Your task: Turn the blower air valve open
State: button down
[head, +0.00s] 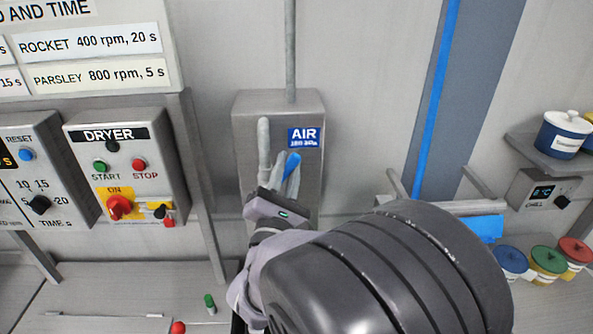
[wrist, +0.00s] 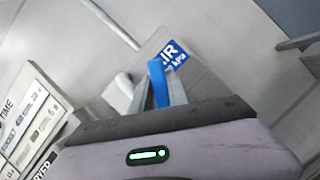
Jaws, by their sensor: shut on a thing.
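The blower air valve is a grey wall box (head: 245,105) with a blue AIR label (head: 304,137) and a grey pipe running up from its top. Its blue handle (head: 292,163) shows at my gripper's fingertips and is tilted a little from upright. In the wrist view the blue handle (wrist: 158,82) stands between the fingers, with the AIR label (wrist: 174,53) behind it. My gripper (head: 284,178) is in front of the box and shut on the handle. The lower part of the handle and the valve body are hidden by my gripper.
A dryer panel (head: 125,165) with buttons and a red switch is on the left. A small green item (head: 210,303) lies on the counter below.

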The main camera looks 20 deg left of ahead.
jog(key=shift+s+a+r+n+y, duration=0.25)
jog(key=shift+a+n+y, duration=0.2)
jog(key=shift+n, duration=0.5)
jog(key=shift+s+a+r+n+y, duration=0.15)
jog(key=shift+a+r+n+y, duration=0.3)
jog(key=shift+n, duration=0.5)
jog(key=shift+d, duration=0.1)
jog(key=c, duration=1.3)
grip_release()
jog(key=shift+f, duration=0.1)
jog(key=shift+f, duration=0.1)
jog(key=b+v, duration=0.5)
jog(key=v, duration=1.2)
jog(key=shift+s+d, duration=0.1)
